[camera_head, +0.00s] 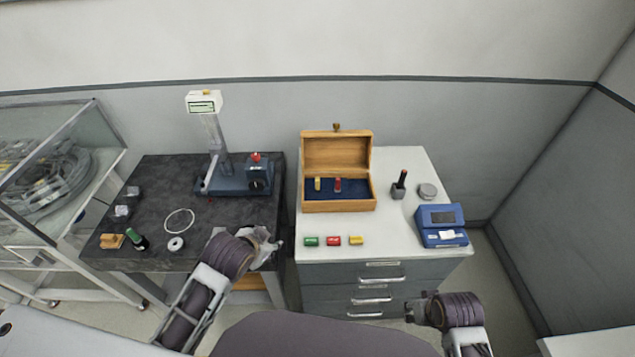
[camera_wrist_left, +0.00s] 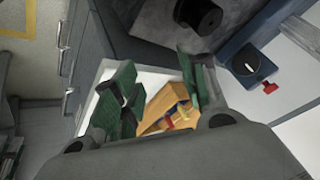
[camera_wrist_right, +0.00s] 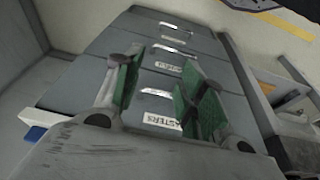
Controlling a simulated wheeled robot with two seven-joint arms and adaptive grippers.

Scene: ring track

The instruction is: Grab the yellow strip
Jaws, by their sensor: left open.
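A small yellow piece (camera_head: 356,240) lies on the white top of the drawer cabinet, at the right end of a row with a red piece (camera_head: 333,241) and a green piece (camera_head: 311,241). Another yellow piece (camera_head: 318,184) stands in the open wooden box (camera_head: 339,206), beside a red one (camera_head: 338,185). My left gripper (camera_head: 268,246) is open and empty, left of the row, near the gap between dark table and cabinet. The box also shows between its fingers in the left wrist view (camera_wrist_left: 160,112). My right gripper (camera_head: 412,311) is open and empty before the drawers.
A blue device (camera_head: 441,226), a dark-handled stamp (camera_head: 399,187) and a round grey tin (camera_head: 428,191) stand right on the cabinet (camera_head: 390,255). The dark table (camera_head: 150,190) at left holds a test stand (camera_head: 228,182), a white ring and a green bottle (camera_head: 137,239).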

